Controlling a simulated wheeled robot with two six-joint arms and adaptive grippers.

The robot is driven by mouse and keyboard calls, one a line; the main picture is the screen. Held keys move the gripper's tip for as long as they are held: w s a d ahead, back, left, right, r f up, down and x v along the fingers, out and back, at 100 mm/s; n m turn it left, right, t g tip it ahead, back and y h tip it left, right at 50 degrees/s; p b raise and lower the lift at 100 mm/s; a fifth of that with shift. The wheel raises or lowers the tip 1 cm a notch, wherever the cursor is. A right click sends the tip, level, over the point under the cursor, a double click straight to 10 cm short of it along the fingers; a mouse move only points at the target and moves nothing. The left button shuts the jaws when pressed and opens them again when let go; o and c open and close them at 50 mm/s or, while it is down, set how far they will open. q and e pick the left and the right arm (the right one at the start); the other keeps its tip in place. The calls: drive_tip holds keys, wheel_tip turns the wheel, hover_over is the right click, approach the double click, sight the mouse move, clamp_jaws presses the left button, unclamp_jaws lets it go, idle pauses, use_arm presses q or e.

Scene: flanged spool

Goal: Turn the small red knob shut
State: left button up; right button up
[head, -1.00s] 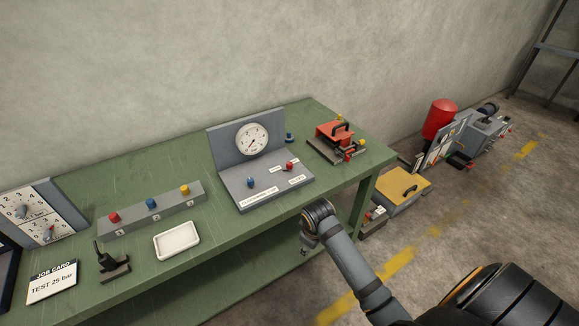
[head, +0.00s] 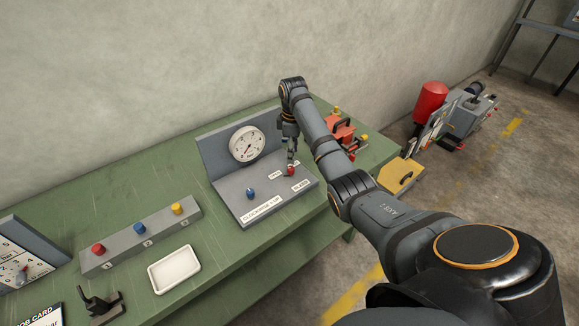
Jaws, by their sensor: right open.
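The small red knob (head: 290,171) stands on the flat base of the grey gauge panel (head: 257,205), right of a blue knob (head: 251,193). A round white gauge (head: 247,144) is on the panel's upright back. My right gripper (head: 290,160) points down just above the red knob, with its fingers open. Whether the fingertips touch the knob I cannot tell at this size. The right arm hides part of the bench behind it. My left gripper is not in view.
A grey block (head: 141,238) with red, blue and yellow knobs and a white tray (head: 174,269) lie to the left on the green bench (head: 228,262). A red device (head: 341,130) is close behind my right arm. A wall runs along the back.

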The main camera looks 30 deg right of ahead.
sight(291, 168)
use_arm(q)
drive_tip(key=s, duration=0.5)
use_arm(e)
wheel_tip(291, 168, down, 4)
drive_tip(key=shift+s+r+p, duration=0.1)
drive_tip(key=shift+p, duration=0.25)
drive_tip(key=shift+w+f, duration=0.2)
drive_tip(key=shift+f, duration=0.4)
drive_tip(key=shift+w+f, duration=0.15)
drive_tip(key=shift+f, duration=0.45)
wheel_tip(291, 168, down, 3)
drive_tip(key=shift+w+f, duration=0.15)
drive_tip(key=shift+f, duration=0.1)
drive_tip(key=shift+c, duration=1.6)
drive_tip(key=c, duration=0.5)
clamp_jaws()
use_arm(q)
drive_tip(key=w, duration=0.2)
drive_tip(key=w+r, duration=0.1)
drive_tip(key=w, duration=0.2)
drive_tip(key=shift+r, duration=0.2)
